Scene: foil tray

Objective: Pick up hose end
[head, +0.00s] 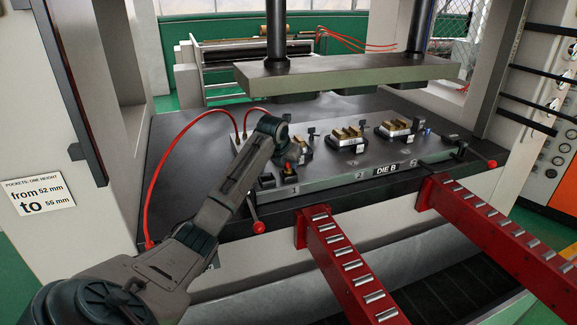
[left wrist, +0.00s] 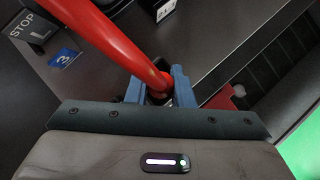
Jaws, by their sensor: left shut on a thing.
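My left gripper (head: 291,157) is over the front left part of the die plate (head: 330,172), largely hidden by my own wrist in the head view. In the left wrist view its blue fingers (left wrist: 158,89) are shut around the end of a thick red hose (left wrist: 122,43). The hose comes in from the upper left and its tip is partly hidden between the fingers. In the head view a red hose (head: 257,109) arches behind my forearm toward the gripper. My right gripper is not in view.
The press's upper plate (head: 345,74) hangs over the die on dark columns. Several metal-topped blocks (head: 347,140) stand on the die plate. Two red roller rails (head: 345,265) project from the front edge. Another red hose (head: 163,165) loops over the bed's left side.

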